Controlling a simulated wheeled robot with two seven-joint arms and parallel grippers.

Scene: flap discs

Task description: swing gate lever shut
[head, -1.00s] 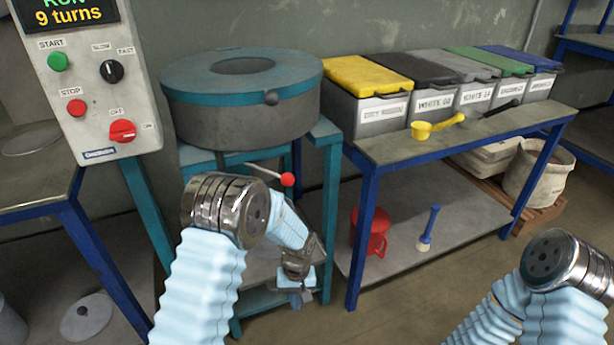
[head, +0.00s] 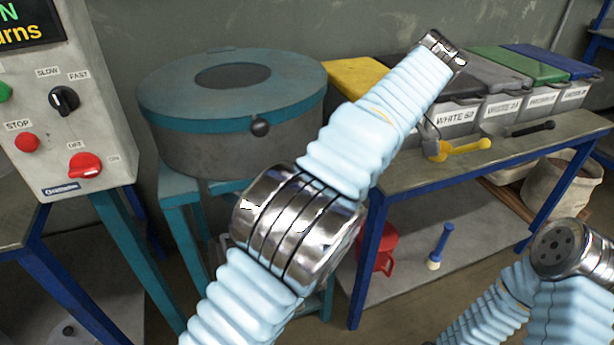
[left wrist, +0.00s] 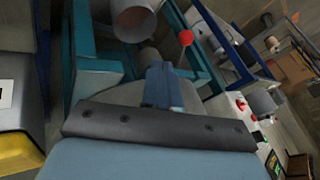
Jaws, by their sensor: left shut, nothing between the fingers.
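The gate lever shows in the left wrist view as a thin rod with a red ball knob (left wrist: 186,37), beside the teal stand (left wrist: 92,75). In the head view my left arm covers the lever below the round teal-lidded drum (head: 212,155). In the left wrist view my left gripper (left wrist: 160,75) has its fingers together, empty, with the knob beyond and right of the tips. I cannot tell whether they touch the rod. In the head view the left gripper is hard to make out past my raised forearm. The right arm shows at lower right, but its gripper does not.
A control box (head: 75,100) with a red switch (head: 86,166) stands left. A red jug (head: 385,250) and blue brush (head: 441,245) are on the lower shelf.

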